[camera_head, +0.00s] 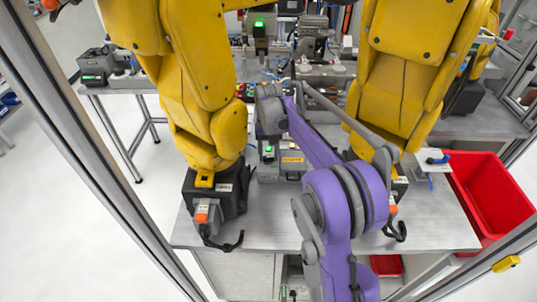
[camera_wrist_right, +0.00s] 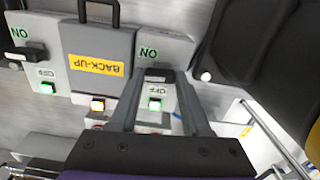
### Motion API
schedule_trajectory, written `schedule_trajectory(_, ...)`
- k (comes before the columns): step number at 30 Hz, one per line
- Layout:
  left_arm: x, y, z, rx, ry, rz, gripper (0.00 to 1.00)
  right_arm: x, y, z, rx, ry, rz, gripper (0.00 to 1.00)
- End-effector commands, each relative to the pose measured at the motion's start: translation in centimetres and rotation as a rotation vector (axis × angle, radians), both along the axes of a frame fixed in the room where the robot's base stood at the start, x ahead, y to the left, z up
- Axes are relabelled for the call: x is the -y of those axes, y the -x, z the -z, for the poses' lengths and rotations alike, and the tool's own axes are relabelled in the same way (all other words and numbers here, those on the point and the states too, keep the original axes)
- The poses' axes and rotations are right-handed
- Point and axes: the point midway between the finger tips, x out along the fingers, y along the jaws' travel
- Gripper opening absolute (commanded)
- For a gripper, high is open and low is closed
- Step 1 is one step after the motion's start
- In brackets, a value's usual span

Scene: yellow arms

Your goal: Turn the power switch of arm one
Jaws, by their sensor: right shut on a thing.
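Two grey switch boxes marked ON and OFF show upside down in the right wrist view. The box in the middle (camera_wrist_right: 180,50) has a black switch handle (camera_wrist_right: 154,74) between its labels and a lit green lamp. My right gripper (camera_wrist_right: 159,80) is shut on this handle, one finger on each side. The other box (camera_wrist_right: 50,35) has its own black handle (camera_wrist_right: 20,54) and a lit green lamp. In the head view, a grey box with a green lamp (camera_head: 268,153) stands below my purple right arm. The gripper's fingertips are hidden there. My left gripper is not in view.
Two yellow robot arms (camera_head: 200,70) (camera_head: 405,80) stand on either side of my right arm. A grey case labelled BACK-UP (camera_wrist_right: 110,42) sits between the switch boxes. A red bin (camera_head: 490,200) is at the right of the grey table (camera_head: 440,225). Metal frame posts cross both sides.

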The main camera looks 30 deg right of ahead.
Motion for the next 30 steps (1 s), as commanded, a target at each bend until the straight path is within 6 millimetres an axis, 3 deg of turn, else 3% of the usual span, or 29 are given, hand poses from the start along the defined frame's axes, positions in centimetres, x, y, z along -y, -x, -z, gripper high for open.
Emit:
schedule_trajectory(9, 0.00, 0.04, 0.11, -0.001, 0.000, 0.000, 0.69, 0.01, 0.00, -0.06, 0.001, 0.000, 0.096, 0.00)
schedule_trajectory(23, 0.00, 0.04, 0.11, -0.001, 0.000, 0.000, 0.69, 0.01, 0.00, -0.07, 0.001, 0.000, 0.110, 0.00)
schedule_trajectory(24, 0.00, 0.04, 0.11, -0.001, 0.000, 0.000, 0.69, 0.01, 0.00, -0.07, 0.001, 0.000, 0.110, 0.49)
schedule_trajectory(29, 0.00, 0.04, 0.11, -0.001, 0.000, 0.000, 0.69, 0.01, 0.00, -0.05, 0.000, 0.000, 0.109, 0.78)
schedule_trajectory(30, 0.00, 0.05, 0.12, -0.001, 0.000, 0.000, 0.69, 0.00, 0.01, -0.05, 0.000, 0.000, 0.109, 0.78)
